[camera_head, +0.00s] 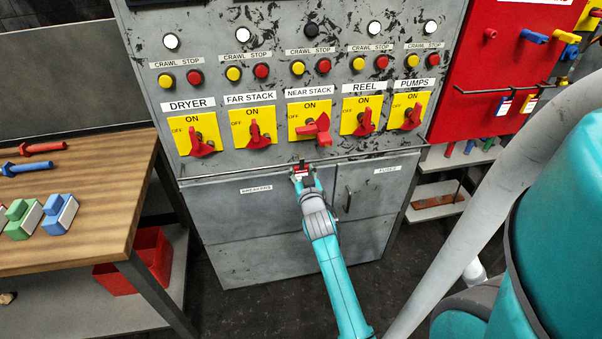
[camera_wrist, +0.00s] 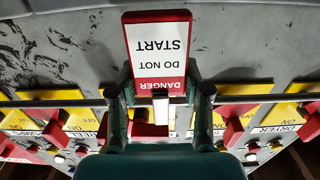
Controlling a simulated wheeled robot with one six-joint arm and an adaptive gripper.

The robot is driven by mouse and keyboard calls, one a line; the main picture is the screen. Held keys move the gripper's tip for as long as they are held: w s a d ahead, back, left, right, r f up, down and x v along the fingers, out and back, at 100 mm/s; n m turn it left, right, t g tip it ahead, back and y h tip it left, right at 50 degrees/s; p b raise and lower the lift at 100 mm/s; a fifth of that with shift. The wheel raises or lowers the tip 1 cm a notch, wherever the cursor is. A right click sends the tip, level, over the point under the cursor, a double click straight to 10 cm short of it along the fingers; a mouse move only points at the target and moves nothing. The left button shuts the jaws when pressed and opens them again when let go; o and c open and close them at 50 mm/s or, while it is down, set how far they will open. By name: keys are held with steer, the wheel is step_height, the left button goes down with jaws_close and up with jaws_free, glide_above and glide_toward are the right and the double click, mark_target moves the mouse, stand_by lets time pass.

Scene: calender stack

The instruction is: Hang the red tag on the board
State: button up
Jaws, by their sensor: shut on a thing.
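My gripper (camera_head: 303,178) is at the lower front of the grey control cabinet, below the NEAR STACK switch. In the wrist view, its two fingers (camera_wrist: 161,95) are shut on a red-and-white tag (camera_wrist: 158,50) reading DANGER DO NOT START, which appears upside down there. The tag shows only as a small red-and-white patch (camera_head: 300,168) in the head view. The red board (camera_head: 465,85) stands at the upper right, apart from my gripper.
The cabinet (camera_head: 225,220) carries several red switches on yellow plates, and a thin bar (camera_wrist: 60,103) runs along its front close to my fingers. A wooden table (camera_head: 90,170) with padlocks and handled tools stands at left. A red bin (camera_head: 140,262) is under it.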

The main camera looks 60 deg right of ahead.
steer(key=v, duration=1.8)
steer(key=w+a+f+n+t+y, duration=0.5)
steer(key=w+a+f+y, duration=0.2)
steer(key=w+a+f, duration=0.55)
steer(key=w+a+f+n+y, duration=0.2)
steer(key=a+f, duration=0.4)
steer(key=a, duration=0.3)
steer(key=w+a+f+n+t+y, duration=0.1)
steer(key=w+a+f+n+y, duration=0.2)
steer(key=a+f, duration=0.4)
steer(key=a+y, duration=0.1)
steer(key=a, duration=0.2)
steer(key=shift+w+f+y, duration=0.25)
steer(key=shift+f+y, duration=0.1)
steer(key=shift+y, duration=0.05)
